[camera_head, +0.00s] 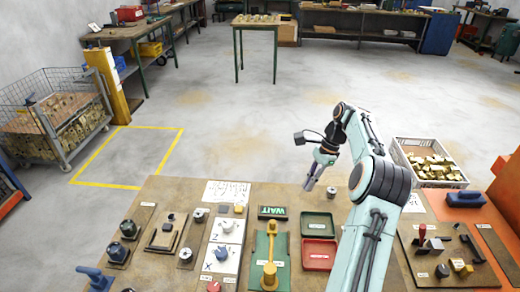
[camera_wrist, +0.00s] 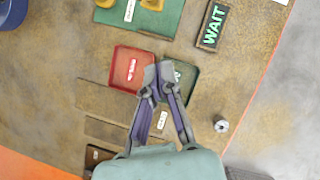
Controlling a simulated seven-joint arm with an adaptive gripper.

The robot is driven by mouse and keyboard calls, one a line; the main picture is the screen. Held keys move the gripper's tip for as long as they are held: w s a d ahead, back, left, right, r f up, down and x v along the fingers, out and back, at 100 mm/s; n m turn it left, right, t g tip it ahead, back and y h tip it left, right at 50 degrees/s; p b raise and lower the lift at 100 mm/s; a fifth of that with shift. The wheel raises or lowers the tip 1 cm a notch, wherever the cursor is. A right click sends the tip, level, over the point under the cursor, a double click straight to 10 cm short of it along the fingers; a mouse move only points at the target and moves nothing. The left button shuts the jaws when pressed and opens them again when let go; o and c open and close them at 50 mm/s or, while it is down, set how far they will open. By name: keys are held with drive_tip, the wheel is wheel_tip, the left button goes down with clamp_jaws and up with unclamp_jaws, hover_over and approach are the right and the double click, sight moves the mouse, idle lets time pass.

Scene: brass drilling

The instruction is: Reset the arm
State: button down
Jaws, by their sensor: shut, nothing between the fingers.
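My arm (camera_head: 385,180) rises over the right part of the wooden workbench and is bent at the elbow. My gripper (camera_head: 311,184) points down in the head view, above the far edge of the bench. In the wrist view my gripper (camera_wrist: 158,75) is shut with its fingertips together and nothing between them. Below the fingertips are the red tray (camera_wrist: 132,66) and the green tray (camera_wrist: 183,76), which the fingers partly cover.
The bench holds a green WAIT sign (camera_head: 272,212), a brass-coloured fixture on a green base (camera_head: 270,262), and a small metal cylinder (camera_head: 332,190). A white crate of brass parts (camera_head: 430,162) stands at right. A wire cart (camera_head: 55,118) stands at far left. The floor behind is open.

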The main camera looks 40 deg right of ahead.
drive_tip(key=w+a+r+n+h, duration=0.2)
drive_tip(key=w+a+r+n, duration=0.1)
drive_tip(key=w+a+r, duration=0.6)
drive_tip(key=s+a+r+n+h, duration=0.1)
drive_tip(key=s+a+r+n, duration=0.2)
drive_tip(key=a, duration=0.7)
drive_tip(key=s+a+r+n+h, duration=0.1)
drive_tip(key=s+a+r+n, duration=0.1)
drive_tip(key=a+r, duration=0.5)
drive_tip(key=s+a+f+n, duration=0.5)
drive_tip(key=s+a+n, duration=0.2)
drive_tip(key=s+a, duration=0.5)
drive_tip(key=s+d+f+n+g, duration=0.1)
drive_tip(key=s+f+n, duration=0.6)
drive_tip(key=s+f, duration=0.2)
drive_tip(key=shift+d+y, duration=0.2)
drive_tip(key=shift+y, duration=0.1)
